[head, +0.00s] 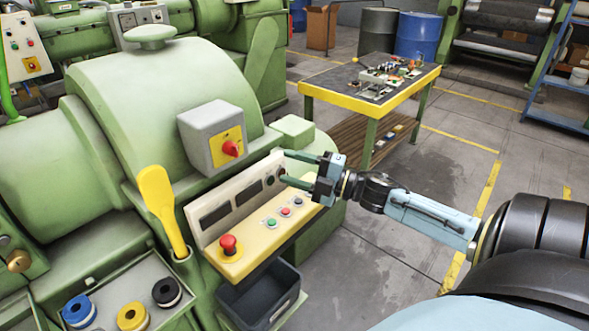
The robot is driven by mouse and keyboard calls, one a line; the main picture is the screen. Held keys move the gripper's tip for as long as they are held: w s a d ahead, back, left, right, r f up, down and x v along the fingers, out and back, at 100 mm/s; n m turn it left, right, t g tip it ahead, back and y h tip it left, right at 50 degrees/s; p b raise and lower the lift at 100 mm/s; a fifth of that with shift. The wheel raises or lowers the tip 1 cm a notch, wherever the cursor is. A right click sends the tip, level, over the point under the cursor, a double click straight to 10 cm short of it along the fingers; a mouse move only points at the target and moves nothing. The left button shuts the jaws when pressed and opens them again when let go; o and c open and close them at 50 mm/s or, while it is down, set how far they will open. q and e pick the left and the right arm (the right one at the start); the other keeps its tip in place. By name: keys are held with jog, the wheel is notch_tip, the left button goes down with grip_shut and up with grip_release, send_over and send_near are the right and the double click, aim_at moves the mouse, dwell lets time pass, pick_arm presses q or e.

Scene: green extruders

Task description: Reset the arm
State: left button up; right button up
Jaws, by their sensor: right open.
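My right arm comes in from the right, and its gripper (284,168) is open, with its two fingers pointing left. The fingertips are over or close to the right end of the green extruder's control panel (203,228); I cannot tell whether they touch it. My left gripper is not in view.
A grey box with a red rotary switch (232,148) sits above the panel. A yellow lever (160,208) stands left of it. A black bin (262,296) and several tape rolls (132,316) are below.

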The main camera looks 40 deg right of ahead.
dwell(0.6)
jog(key=s+a+f+m+g+h, duration=0.3)
jog(key=s+a+f+m+h, duration=0.15)
jog(key=f+m, duration=0.3)
jog(key=s+a+f+m+g+h, duration=0.2)
jog(key=s+a+f+m+h, duration=0.1)
jog(key=f+m+h, duration=0.4)
jog(key=s+a+f+m+g+y, duration=0.25)
jog(key=s+a+m+g, duration=0.25)
jog(key=s+a+g, duration=0.65)
jog(key=s+f+t+b, duration=0.1)
jog(key=s+f, duration=0.2)
jog(key=f, duration=1.1)
jog(key=s+f+t+b, duration=0.1)
jog(key=s+f+b, duration=0.15)
jog(key=f, duration=1.15)
jog(key=s+d+f+g+b, duration=0.1)
jog(key=s+d+f, duration=0.2)
jog(key=s+f, duration=1.3)
jog(key=shift+s+f+g, duration=0.2)
jog(key=shift+f+g, duration=0.05)
jog(key=shift+g, duration=0.1)
